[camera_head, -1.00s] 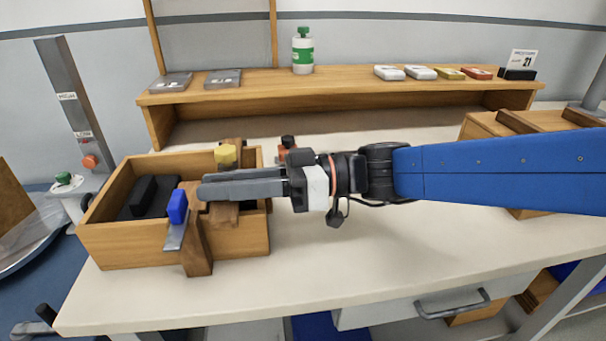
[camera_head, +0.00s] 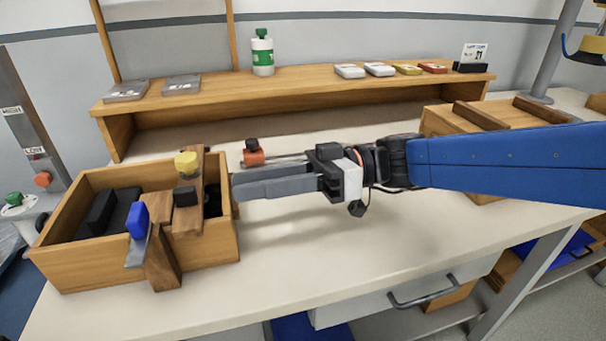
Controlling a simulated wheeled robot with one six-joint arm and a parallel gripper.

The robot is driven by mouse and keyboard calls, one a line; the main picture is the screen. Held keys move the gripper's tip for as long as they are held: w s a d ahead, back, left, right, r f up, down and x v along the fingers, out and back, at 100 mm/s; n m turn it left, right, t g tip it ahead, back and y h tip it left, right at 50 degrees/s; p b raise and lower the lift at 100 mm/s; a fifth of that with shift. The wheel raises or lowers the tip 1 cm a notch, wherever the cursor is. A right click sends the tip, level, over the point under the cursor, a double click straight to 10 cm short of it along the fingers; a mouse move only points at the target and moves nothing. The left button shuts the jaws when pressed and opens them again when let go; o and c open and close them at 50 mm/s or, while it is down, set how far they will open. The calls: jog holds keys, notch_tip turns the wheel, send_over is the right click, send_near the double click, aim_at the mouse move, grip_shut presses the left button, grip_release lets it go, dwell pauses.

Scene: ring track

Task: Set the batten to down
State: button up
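A light wooden box (camera_head: 205,246) stands at the left end of the bench. Dark wooden bars cross its right part. The upright-looking bar (camera_head: 197,172) bears a yellow knob (camera_head: 187,163) and a black block (camera_head: 185,196). A lower bar (camera_head: 163,262) at the box front has a blue block (camera_head: 137,221) and a grey metal strip beside it. I cannot tell for certain which bar is the batten. My gripper (camera_head: 236,186) is just right of the box, pointing left, its fingers together with no gap showing, empty and apart from the bars.
A wooden shelf (camera_head: 300,86) runs along the back, holding a green-and-white bottle (camera_head: 262,55) and small boxes. An orange-and-black item (camera_head: 252,153) lies behind my gripper. A post labelled HIGH and LOW (camera_head: 28,130) stands left. The bench front (camera_head: 330,245) is clear.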

jog(key=v, duration=0.7)
jog(key=shift+d, duration=0.2)
jog(key=shift+s, duration=0.1)
dwell(0.3)
